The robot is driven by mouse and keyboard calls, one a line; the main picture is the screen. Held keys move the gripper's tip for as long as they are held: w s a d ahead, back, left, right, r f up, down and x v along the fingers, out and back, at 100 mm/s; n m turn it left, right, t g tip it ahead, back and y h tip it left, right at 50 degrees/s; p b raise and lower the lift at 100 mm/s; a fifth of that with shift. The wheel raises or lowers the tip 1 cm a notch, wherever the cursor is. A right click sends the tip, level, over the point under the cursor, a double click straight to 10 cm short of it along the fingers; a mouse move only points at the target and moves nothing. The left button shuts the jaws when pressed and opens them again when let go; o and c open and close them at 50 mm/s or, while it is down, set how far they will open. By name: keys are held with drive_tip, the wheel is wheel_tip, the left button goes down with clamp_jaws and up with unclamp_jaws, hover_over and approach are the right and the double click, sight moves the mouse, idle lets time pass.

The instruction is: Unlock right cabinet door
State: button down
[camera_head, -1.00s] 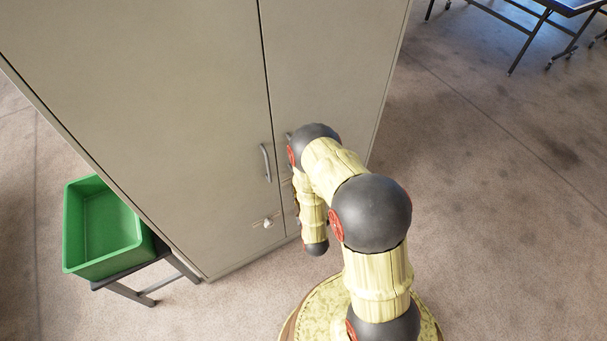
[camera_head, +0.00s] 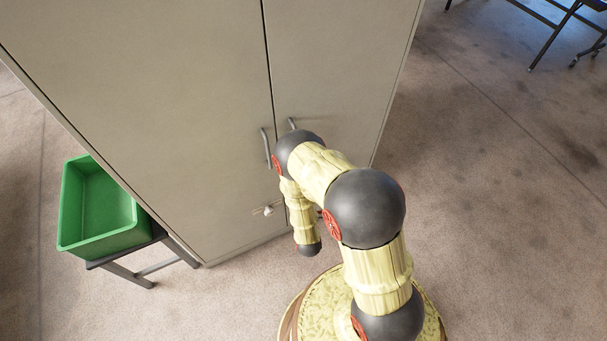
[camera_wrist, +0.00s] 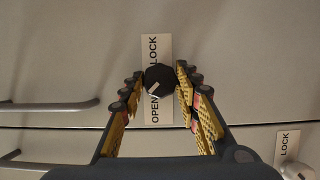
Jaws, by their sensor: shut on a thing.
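The tall beige cabinet has a left door (camera_head: 150,110) and a right door (camera_head: 330,60), both closed. In the wrist view, a dark round lock knob (camera_wrist: 159,80) sits on a white label (camera_wrist: 158,48) reading OPEN and LOCK. A pale diagonal mark shows on the knob's face. My gripper (camera_wrist: 160,75) has its fingertips on both sides of this knob and is shut on it. In the head view my arm hides the gripper and this knob. The right door's grey handle (camera_head: 292,124) is partly visible above my arm.
The left door has a grey handle (camera_head: 266,148) and its own silver knob (camera_head: 268,210), beside a LOCK label (camera_wrist: 287,146) in the wrist view. A green bin (camera_head: 95,210) stands on a dark stand at left. Carpet at right is clear; table legs show far right.

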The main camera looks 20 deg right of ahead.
drive_tip(key=shift+a, duration=0.1)
drive_tip(key=c, duration=1.4)
unclamp_jaws()
drive_tip(key=shift+o, duration=0.5)
drive_tip(key=v, duration=0.7)
drive_tip(key=shift+s, duration=0.25)
